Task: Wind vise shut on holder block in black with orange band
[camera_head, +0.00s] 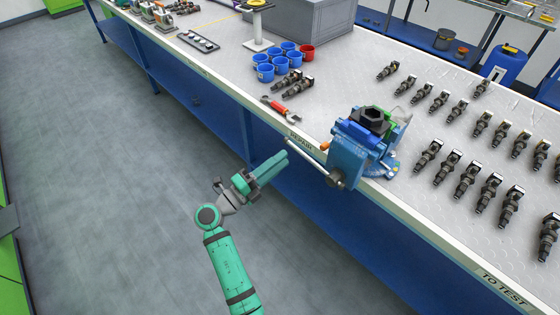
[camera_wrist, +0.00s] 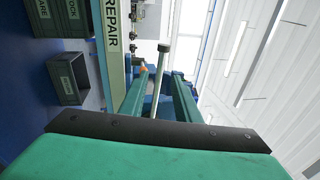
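The blue vise (camera_head: 346,158) is mounted at the front edge of the bench, with its light handle bar (camera_head: 308,154) sticking out to the left. A black holder block (camera_head: 371,117) with a hexagonal opening sits at the top of the vise. I cannot make out an orange band on it; a small orange spot (camera_head: 324,146) shows at the vise's left side. My gripper (camera_head: 272,168) is off the bench edge, left of the vise and near the bar. In the wrist view its two green fingers (camera_wrist: 160,98) are apart, with the dark-ended bar (camera_wrist: 161,75) showing between them; contact is unclear.
A red-handled tool (camera_head: 280,108) lies near the bench edge left of the vise. Blue and red cups (camera_head: 283,62) and several injectors (camera_head: 470,180) stand or lie on the bench. In the wrist view, a dark bin (camera_wrist: 68,78) is at left. The floor beside the bench is clear.

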